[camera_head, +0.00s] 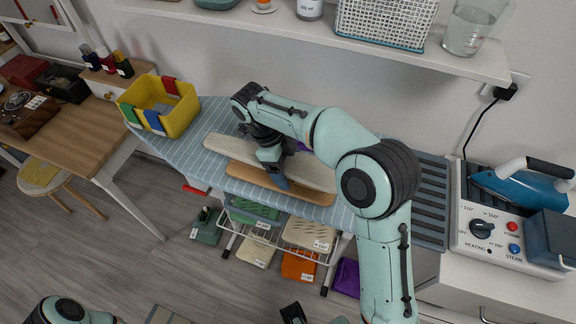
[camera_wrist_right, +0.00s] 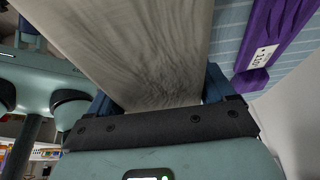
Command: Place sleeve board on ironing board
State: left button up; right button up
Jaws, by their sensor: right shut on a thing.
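The sleeve board (camera_head: 312,171), with a beige padded top and a wooden base, lies lengthwise over the blue striped ironing board (camera_head: 195,153). I cannot tell whether its base touches the cover. My right gripper (camera_head: 272,172) comes down from above and is shut on the sleeve board near its middle. In the right wrist view, the grey-beige cloth of the sleeve board (camera_wrist_right: 160,50) fills the space between the blue fingers (camera_wrist_right: 158,95).
A yellow bin (camera_head: 180,117) stands on the ironing board's left end. A purple labelled item (camera_wrist_right: 272,40) lies beside the sleeve board. A steam station with iron (camera_head: 515,225) stands at the right. A wall shelf (camera_head: 440,58) overhangs behind. Folded cloths sit on a rack (camera_head: 325,258) below.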

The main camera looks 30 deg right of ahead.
jog(key=shift+f, duration=0.15)
jog(key=o, duration=1.5)
jog(key=p+v, duration=0.3)
jog(key=v, duration=0.9)
pick_arm(q)
jog(key=r, duration=0.1)
jog(key=w+r, duration=0.1)
jog(key=r, duration=0.1)
jog(key=shift+w+r, duration=0.3)
jog(key=shift+r, duration=0.05)
jog(key=shift+s, duration=0.1)
